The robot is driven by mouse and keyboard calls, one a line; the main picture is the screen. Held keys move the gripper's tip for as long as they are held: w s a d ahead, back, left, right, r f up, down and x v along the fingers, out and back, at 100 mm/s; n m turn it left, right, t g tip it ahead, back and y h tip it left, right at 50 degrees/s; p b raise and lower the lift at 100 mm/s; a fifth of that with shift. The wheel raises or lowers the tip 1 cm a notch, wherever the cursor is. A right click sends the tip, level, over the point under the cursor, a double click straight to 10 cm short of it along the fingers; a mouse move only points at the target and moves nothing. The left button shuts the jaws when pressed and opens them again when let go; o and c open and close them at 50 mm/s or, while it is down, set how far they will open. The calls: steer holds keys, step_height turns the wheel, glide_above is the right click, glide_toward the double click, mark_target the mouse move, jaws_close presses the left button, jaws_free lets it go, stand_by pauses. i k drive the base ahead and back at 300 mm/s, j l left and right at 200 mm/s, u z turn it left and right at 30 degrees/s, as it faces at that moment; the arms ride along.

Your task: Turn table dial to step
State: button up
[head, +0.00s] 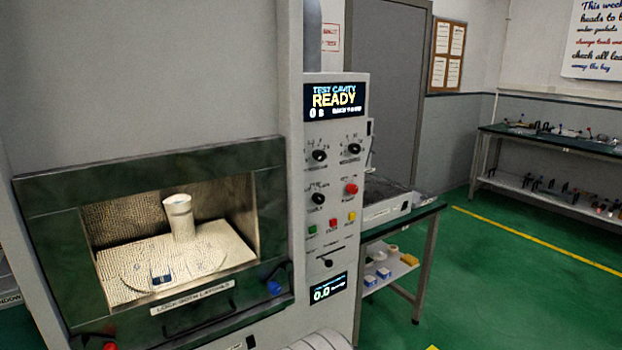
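The control panel (332,225) of the microwave generator has three black dials. The lower-left dial (317,198) has a small blurred label under it that looks like "TABLE". Its pointer and the words around it are too small to read, so I cannot tell its setting. The other two are the upper-left dial (320,155) and the upper-right dial (353,149). The display (333,99) above them reads "TEST CAVITY READY".
Left of the panel is a dark-framed cavity (150,180) with a pale cylinder (179,217) inside. A red button (351,188) sits right of the lower dial, with several small buttons below. A side table (425,208) stands right; green floor (500,290) is open beyond.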

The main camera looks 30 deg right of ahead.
mark_target(317, 198)
steer(key=i+l, duration=0.2)
steer(key=l, duration=0.2)
steer(key=i+l, duration=0.25)
steer(key=l, duration=0.2)
steer(key=i+l, duration=0.2)
steer(key=l, duration=0.2)
steer(key=z, duration=0.05)
